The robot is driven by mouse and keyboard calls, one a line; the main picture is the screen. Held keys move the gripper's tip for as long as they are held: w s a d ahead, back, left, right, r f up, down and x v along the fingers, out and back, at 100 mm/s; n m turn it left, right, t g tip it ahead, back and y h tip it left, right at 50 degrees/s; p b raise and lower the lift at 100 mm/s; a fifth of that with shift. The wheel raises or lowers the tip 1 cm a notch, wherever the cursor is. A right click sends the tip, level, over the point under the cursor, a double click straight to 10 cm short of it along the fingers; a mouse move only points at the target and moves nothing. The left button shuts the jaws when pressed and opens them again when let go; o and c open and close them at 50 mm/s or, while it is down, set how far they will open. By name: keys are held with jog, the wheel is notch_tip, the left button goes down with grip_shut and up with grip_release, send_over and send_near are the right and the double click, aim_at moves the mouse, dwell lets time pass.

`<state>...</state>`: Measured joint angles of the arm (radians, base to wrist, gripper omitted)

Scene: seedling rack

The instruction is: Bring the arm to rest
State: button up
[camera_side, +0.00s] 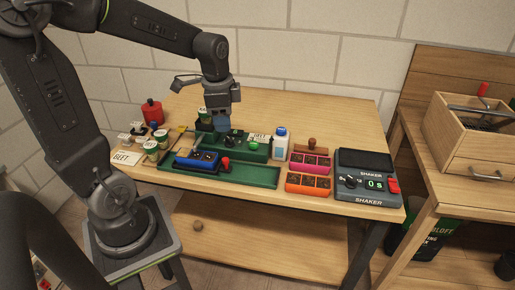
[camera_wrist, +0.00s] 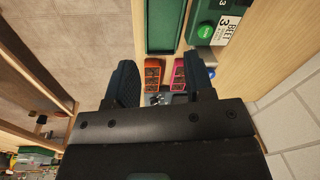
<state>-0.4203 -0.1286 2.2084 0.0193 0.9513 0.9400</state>
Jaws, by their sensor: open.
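My gripper (camera_side: 222,124) hangs with its fingers downward over the back of the wooden table (camera_side: 335,110), in front of or above a dark green unit (camera_side: 255,152) with a green button. The side view does not show clearly whether they touch. In the wrist view my gripper (camera_wrist: 162,76) has its two dark fingers spread apart, with nothing held between them. Between and beyond the fingers, the orange seedling tray (camera_wrist: 152,76) and the pink seedling tray (camera_wrist: 178,76) show on the table below.
A long green tray (camera_side: 250,180) carries a blue seedling tray (camera_side: 197,161). A white bottle (camera_side: 281,144), the orange tray (camera_side: 308,184) and a shaker (camera_side: 366,178) stand rightward. Cups (camera_side: 151,150) and a red container (camera_side: 153,111) are at left.

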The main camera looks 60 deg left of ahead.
jog(key=s+d+r+n+t, duration=0.2)
jog(key=s+d+n, duration=0.1)
jog(key=d, duration=0.3)
jog(key=s+d+r+n+t, duration=0.2)
jog(key=s+d+r+n, duration=0.1)
jog(key=s+d, duration=0.3)
jog(key=shift+d+r+t+h, duration=0.2)
jog(key=shift+d+t+h, duration=0.1)
jog(key=shift+d, duration=0.15)
jog(key=shift+w, duration=0.1)
jog(key=shift+c, duration=0.3)
